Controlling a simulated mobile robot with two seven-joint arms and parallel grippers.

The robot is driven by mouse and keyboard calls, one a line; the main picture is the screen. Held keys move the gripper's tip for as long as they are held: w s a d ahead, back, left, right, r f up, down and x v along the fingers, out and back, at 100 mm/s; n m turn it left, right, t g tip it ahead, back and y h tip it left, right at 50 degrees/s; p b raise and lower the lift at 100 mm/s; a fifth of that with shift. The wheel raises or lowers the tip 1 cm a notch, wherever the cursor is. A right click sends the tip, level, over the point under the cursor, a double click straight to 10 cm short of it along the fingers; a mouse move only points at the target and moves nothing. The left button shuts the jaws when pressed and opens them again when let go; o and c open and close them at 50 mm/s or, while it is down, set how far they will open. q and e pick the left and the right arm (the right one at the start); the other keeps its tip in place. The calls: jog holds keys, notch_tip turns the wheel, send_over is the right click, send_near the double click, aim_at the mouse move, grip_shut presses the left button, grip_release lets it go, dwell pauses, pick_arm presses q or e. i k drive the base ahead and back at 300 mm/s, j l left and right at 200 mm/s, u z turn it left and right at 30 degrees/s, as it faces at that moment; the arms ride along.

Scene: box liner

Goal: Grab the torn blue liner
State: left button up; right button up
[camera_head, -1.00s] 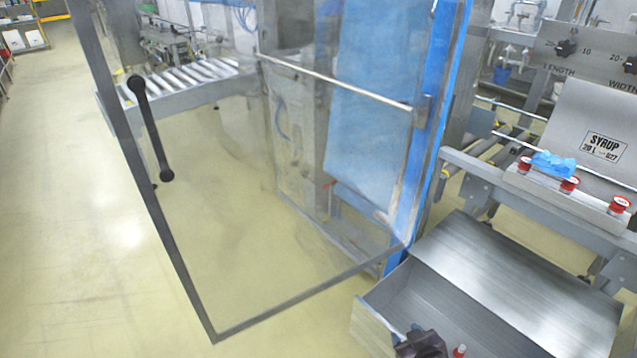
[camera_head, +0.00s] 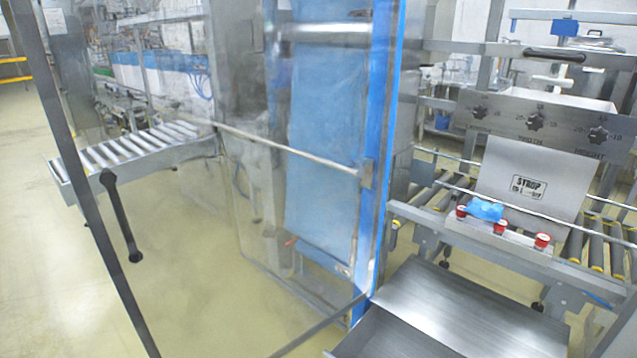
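A long blue liner sheet (camera_head: 325,150) hangs inside the tall machine behind a clear door. I cannot tell from here whether this sheet is torn. A thin blue strip (camera_head: 598,299) shows low on the right side of the box machine's frame. Neither of my grippers is in view.
The clear door (camera_head: 120,210) with a black handle stands in the left half, swung outward. A steel drawer unit (camera_head: 440,300) is at bottom centre. The carton (camera_head: 530,180) sits at the roller conveyor. Floor at far left is clear.

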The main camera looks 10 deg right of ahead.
aim_at(480, 209)
jog(key=z, duration=1)
